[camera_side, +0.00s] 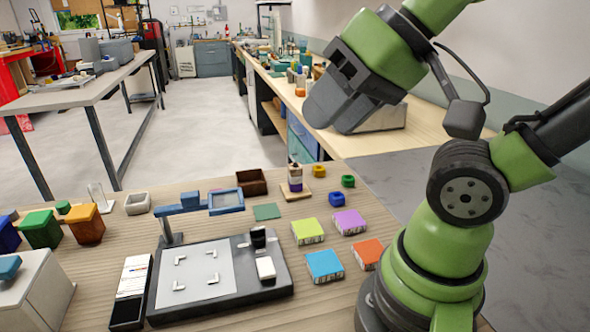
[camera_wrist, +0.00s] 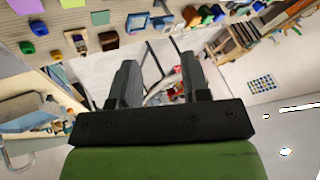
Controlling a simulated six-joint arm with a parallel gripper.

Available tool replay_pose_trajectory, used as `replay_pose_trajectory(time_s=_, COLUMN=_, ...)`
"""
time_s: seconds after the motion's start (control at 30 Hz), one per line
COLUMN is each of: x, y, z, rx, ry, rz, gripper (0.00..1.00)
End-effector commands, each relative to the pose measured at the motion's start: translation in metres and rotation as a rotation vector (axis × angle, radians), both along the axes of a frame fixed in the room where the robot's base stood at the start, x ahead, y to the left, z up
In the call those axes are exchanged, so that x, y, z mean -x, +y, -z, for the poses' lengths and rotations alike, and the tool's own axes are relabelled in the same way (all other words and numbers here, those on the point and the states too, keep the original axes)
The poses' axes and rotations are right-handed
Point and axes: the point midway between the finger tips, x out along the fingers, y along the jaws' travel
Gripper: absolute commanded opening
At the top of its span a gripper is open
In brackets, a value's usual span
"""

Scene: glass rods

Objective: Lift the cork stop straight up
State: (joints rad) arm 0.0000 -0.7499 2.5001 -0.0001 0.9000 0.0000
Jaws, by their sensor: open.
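My gripper (camera_side: 338,110) is raised high above the table at the upper right of the side view, well away from the things on the table. In the wrist view, my gripper (camera_wrist: 160,80) shows two dark fingers apart with nothing between them. I cannot make out a cork stop for certain in either view. A small upright thing with dark and pale bands (camera_side: 295,178) stands on a thin wooden base (camera_side: 296,195) at the back of the table. A dark platform (camera_side: 225,298) with a light sheet (camera_side: 200,262) carries a black upright piece (camera_side: 258,237) and a white block (camera_side: 266,268).
A blue-framed arm (camera_side: 212,203) overhangs the platform. A white and black case (camera_side: 129,290) lies left of it. Lime (camera_side: 307,231), purple (camera_side: 349,221), blue (camera_side: 324,265) and orange (camera_side: 369,253) blocks lie right. A brown open box (camera_side: 252,182) and coloured bins (camera_side: 86,222) stand farther back and left.

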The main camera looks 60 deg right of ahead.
Motion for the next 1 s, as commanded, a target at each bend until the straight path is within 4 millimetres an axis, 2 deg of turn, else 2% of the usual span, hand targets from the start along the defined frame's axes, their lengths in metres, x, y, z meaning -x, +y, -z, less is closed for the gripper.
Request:
replay_pose_trajectory(time_s=0.03, x=0.000, y=0.000, z=0.000, rx=0.000, ry=0.000, rz=0.000, gripper=0.43)
replay_pose_trajectory(time_s=0.13, x=0.000, y=0.000, z=0.000, rx=0.000, ry=0.000, rz=0.000, gripper=0.66)
replay_pose_trajectory(time_s=0.4, x=0.000, y=0.000, z=0.000, rx=0.001, ry=0.000, rz=0.000, gripper=0.66)
replay_pose_trajectory(time_s=0.53, x=-0.011, y=-0.004, z=-0.006, rx=0.009, ry=0.024, rz=0.017, gripper=0.66)
replay_pose_trajectory(time_s=0.67, x=-0.043, y=-0.019, z=-0.015, rx=0.033, ry=0.092, rz=0.064, gripper=0.66)
replay_pose_trajectory(time_s=0.8, x=-0.089, y=-0.050, z=-0.019, rx=0.060, ry=0.190, rz=0.129, gripper=0.66)
replay_pose_trajectory(time_s=1.0, x=-0.149, y=-0.109, z=0.003, rx=0.078, ry=0.335, rz=0.220, gripper=0.66)
